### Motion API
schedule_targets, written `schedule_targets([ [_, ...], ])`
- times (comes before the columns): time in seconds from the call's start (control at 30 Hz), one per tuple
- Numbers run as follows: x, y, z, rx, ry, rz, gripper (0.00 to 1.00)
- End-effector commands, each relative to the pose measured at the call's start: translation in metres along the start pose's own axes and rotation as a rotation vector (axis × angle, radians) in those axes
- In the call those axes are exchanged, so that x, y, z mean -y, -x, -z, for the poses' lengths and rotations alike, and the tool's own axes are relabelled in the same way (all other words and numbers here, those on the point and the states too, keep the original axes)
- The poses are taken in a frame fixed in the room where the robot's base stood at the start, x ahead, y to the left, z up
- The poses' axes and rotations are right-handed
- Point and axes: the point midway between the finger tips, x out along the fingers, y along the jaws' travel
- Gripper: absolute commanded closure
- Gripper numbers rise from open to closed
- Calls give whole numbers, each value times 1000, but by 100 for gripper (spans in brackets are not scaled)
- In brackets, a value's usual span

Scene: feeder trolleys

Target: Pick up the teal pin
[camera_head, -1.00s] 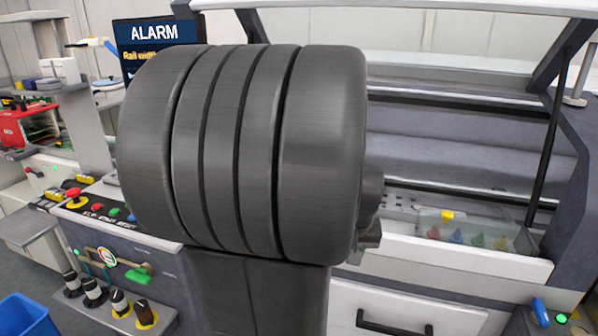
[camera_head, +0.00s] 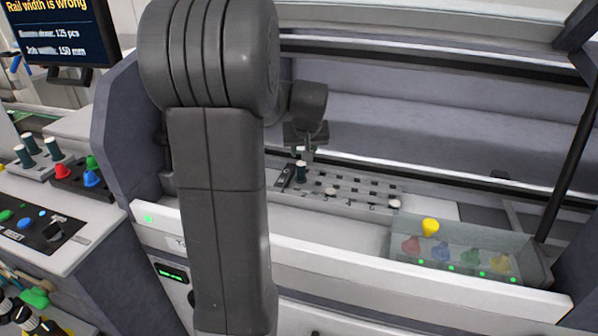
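A dark teal pin (camera_head: 300,172) with a pale top stands upright at the left end of a grey perforated plate (camera_head: 345,187) inside the machine. My gripper (camera_head: 304,154) points down just above the pin's top. The gripper is small in this view. I cannot tell whether its fingers are apart, or whether they touch the pin.
Several similar dark pins (camera_head: 30,149) stand on a block at the left. A clear box (camera_head: 400,233) with coloured pegs and a yellow one (camera_head: 430,227) sits at the right. The machine's white front rail (camera_head: 350,272) runs before the plate. A dark strut (camera_head: 568,150) slants at the right.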

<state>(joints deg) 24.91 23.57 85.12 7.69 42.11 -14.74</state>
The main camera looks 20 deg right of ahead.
Motion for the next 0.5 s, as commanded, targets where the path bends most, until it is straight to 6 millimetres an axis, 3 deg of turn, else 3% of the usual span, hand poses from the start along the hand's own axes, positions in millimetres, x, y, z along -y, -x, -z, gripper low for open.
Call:
schedule_targets([
  [0.2,0,-38,-1,3,0,1,64],
  [0.5,1,-62,-2,3,0,1,64],
])
